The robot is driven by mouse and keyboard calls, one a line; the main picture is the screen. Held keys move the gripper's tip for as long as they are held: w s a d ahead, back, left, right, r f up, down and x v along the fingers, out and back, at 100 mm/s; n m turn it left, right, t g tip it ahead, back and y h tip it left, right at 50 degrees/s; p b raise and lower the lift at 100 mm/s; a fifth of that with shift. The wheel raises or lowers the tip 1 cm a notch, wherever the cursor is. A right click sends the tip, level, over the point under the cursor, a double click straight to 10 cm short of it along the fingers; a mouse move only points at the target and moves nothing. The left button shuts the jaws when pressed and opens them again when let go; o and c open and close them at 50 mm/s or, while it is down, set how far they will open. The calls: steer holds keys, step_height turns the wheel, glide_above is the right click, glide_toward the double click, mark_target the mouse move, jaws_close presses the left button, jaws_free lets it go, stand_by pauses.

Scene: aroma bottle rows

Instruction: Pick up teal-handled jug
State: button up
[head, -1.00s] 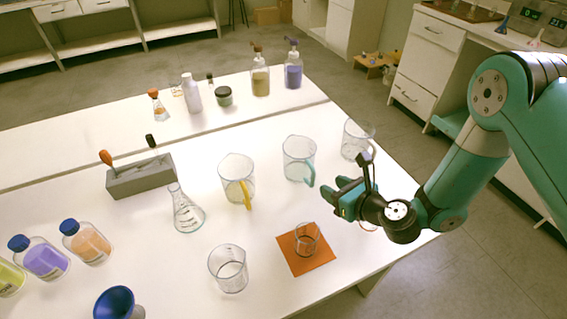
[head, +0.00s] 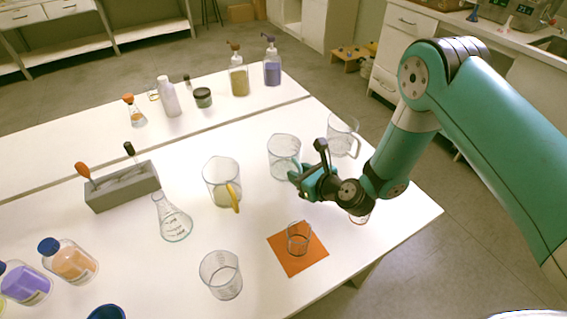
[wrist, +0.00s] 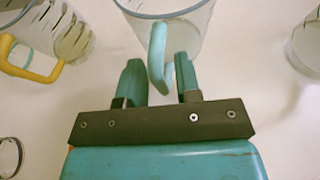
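The teal-handled jug (head: 283,153) is clear and stands upright on the white table in the head view. Its teal handle (wrist: 157,55) shows in the wrist view, pointing towards my gripper. My gripper (wrist: 158,72) is open in the wrist view, with one finger on each side of the handle's lower end. I cannot tell whether either finger touches it. In the head view my gripper (head: 299,179) is at the jug's near right side and hides the handle there.
A yellow-handled jug (head: 218,183) stands left of the teal-handled one, and another clear jug (head: 342,132) stands to the right. A small beaker (head: 299,237) sits on an orange mat (head: 283,262). A flask (head: 173,222) and beaker (head: 220,280) stand nearer left.

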jaws_close()
steer(key=shift+r, duration=0.15)
